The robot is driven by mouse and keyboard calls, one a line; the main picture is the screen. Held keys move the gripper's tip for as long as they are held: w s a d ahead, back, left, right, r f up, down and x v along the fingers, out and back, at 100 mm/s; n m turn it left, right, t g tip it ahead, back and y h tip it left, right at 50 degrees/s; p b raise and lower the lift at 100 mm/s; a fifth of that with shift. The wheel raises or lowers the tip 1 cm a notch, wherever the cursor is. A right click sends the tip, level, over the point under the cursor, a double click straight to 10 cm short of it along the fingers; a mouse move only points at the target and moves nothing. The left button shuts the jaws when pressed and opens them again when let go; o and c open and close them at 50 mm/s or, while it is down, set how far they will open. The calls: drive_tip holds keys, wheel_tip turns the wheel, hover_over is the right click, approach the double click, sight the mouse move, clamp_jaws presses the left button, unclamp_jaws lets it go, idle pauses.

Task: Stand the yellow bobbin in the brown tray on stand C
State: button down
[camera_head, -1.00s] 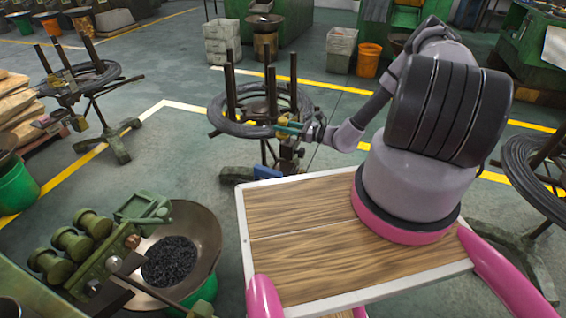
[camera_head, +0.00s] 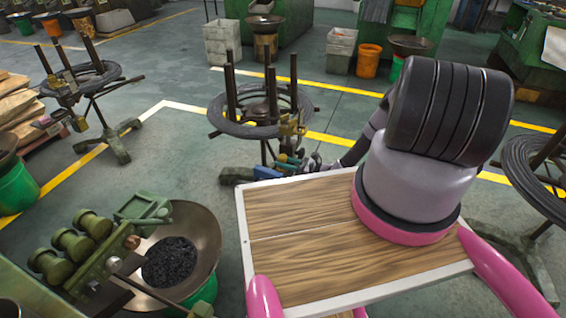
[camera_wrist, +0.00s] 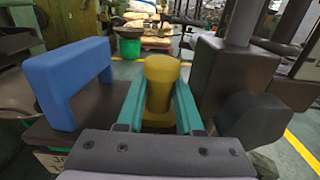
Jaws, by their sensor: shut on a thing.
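In the wrist view, the yellow bobbin (camera_wrist: 162,88) is upright between the two teal fingers of my gripper (camera_wrist: 160,108), which is shut on it. Its lower end is hidden by the gripper. A dark brown flat surface (camera_wrist: 96,104) lies just left of the fingers, with a blue arched block (camera_wrist: 68,80) on it. I cannot tell whether this surface is the brown tray. In the head view, my gripper (camera_head: 289,161) is low at the wire-coil stand (camera_head: 258,130); the bobbin is not clear there. No stand letter C is readable.
In the wrist view, a dark box-like block (camera_wrist: 235,75) and a rounded dark part (camera_wrist: 258,120) stand close on the right. In the head view, a bowl of dark pieces (camera_head: 205,235) is at lower left. Open floor (camera_head: 180,165) lies left of the coil stand.

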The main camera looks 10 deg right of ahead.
drive_tip(key=shift+f, duration=0.25)
drive_tip(key=c, duration=0.8)
unclamp_jaws()
drive_tip(key=shift+c, duration=0.2)
drive_tip(key=shift+r, duration=0.3)
drive_tip(key=v, duration=1.2)
